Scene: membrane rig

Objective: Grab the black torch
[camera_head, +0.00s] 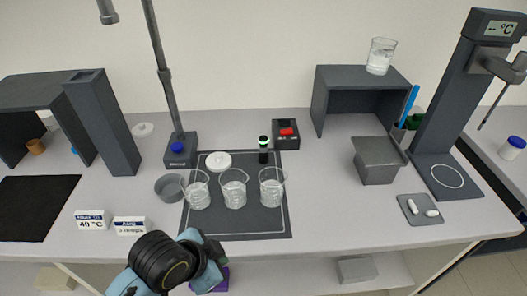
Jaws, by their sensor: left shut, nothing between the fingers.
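A small upright black cylinder (263,154) with a white top and a green band stands at the back of the dark mat; it is the best match for the black torch, though it is too small to be sure. Three clear beakers stand in front of it, the nearest being the right-hand beaker (271,190). My left gripper (215,255) is at the table's front edge, low and left of the cylinder and well apart from it. It is shut and empty, its fingers largely hidden by my wrist. My right gripper is out of view.
The dark mat (243,222) also holds a white round lid (218,160). A stand with a tall pole (165,85) rises behind. A red-switched box (286,132) is at the back. A grey bin (379,163) stands right.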

